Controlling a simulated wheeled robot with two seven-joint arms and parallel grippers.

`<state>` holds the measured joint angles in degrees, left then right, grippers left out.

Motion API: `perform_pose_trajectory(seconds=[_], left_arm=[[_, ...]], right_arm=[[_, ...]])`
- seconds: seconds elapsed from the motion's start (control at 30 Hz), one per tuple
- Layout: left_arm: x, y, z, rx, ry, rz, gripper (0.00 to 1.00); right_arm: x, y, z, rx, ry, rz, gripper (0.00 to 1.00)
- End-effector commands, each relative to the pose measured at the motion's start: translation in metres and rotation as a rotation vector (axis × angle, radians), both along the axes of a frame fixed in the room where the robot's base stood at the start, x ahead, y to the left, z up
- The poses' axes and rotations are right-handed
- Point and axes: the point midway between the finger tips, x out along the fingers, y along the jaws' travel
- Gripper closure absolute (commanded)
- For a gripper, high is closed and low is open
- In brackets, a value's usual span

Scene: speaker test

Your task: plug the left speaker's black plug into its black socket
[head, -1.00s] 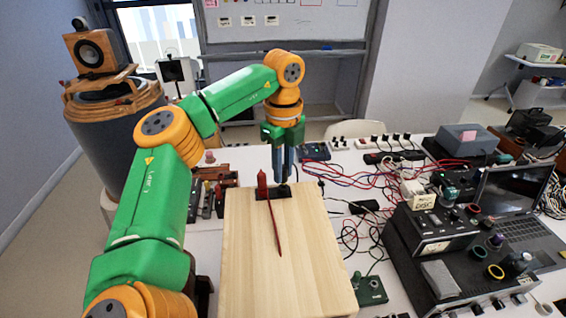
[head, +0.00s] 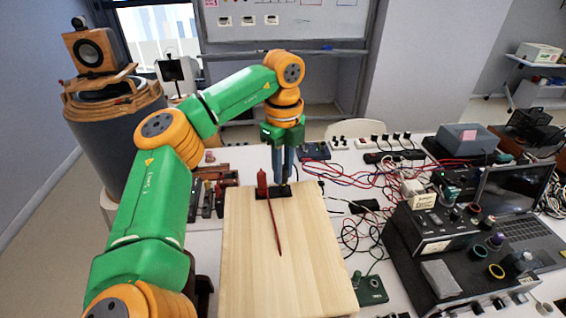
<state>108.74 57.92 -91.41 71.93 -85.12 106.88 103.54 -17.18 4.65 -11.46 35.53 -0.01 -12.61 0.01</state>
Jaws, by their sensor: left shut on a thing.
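My left gripper (head: 283,175) points straight down over the right part of a small black socket block (head: 272,192) at the far end of a pale wooden board. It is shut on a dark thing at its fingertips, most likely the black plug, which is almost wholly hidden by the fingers. The fingertips are right at the block; I cannot tell whether the plug is in the black socket. A red plug (head: 262,183) stands upright in the left part of the block, with a red lead running from it toward me. My right gripper is out of view.
The wooden board (head: 285,255) is bare apart from the block and lead. Tangled red and black wires (head: 350,175) lie to its right, beside electronic gear (head: 445,240) and a laptop (head: 515,205). A wooden speaker (head: 95,48) stands on a dark drum at the left.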

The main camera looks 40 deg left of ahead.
Motion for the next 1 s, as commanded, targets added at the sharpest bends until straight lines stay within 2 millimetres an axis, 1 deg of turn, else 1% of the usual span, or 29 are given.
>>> perform_pose_trajectory(seconds=[0.77, 0.8, 0.9, 1.0], left_arm=[[0.000, 0.000, -0.015, 0.000, 0.001, 0.000, 1.00], [0.000, 0.000, -0.014, 0.000, 0.001, 0.000, 0.66], [0.000, 0.000, -0.014, 0.000, 0.000, 0.000, 0.42], [0.000, 0.000, -0.014, 0.000, 0.000, 0.000, 0.42]], right_arm=[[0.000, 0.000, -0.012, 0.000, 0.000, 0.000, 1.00], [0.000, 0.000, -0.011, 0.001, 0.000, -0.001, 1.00], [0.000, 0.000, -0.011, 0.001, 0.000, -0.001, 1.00], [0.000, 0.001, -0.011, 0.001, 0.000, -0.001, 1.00]])
